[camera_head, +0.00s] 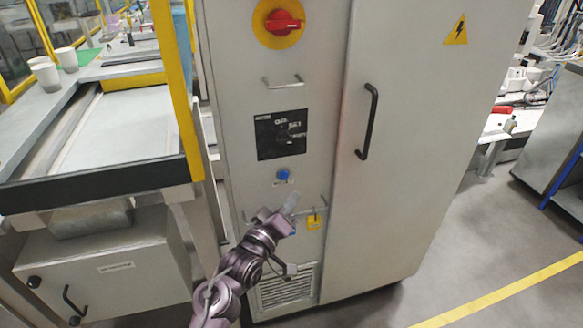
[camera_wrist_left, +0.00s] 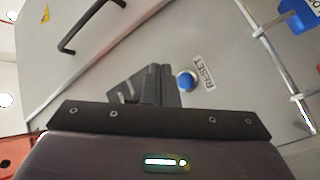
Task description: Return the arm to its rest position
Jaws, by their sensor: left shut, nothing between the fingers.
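My left arm (camera_head: 250,255) reaches up from the bottom of the head view toward the grey cabinet's front. Its gripper (camera_head: 292,203) is in front of the lower panel, just below a round blue button (camera_head: 283,174). The fingers look closed together with nothing between them. In the left wrist view, the dark gripper (camera_wrist_left: 152,82) shows at the lower middle, beside the blue button (camera_wrist_left: 186,81) and its RESET label (camera_wrist_left: 203,73). I cannot tell whether the fingertips touch the cabinet. My right gripper is not in view.
The cabinet (camera_head: 410,190) has a red rotary switch (camera_head: 283,22), a black selector panel (camera_head: 282,134) and a black door handle (camera_head: 368,122). A workbench (camera_head: 90,175) stands left; open floor (camera_head: 465,260) lies right.

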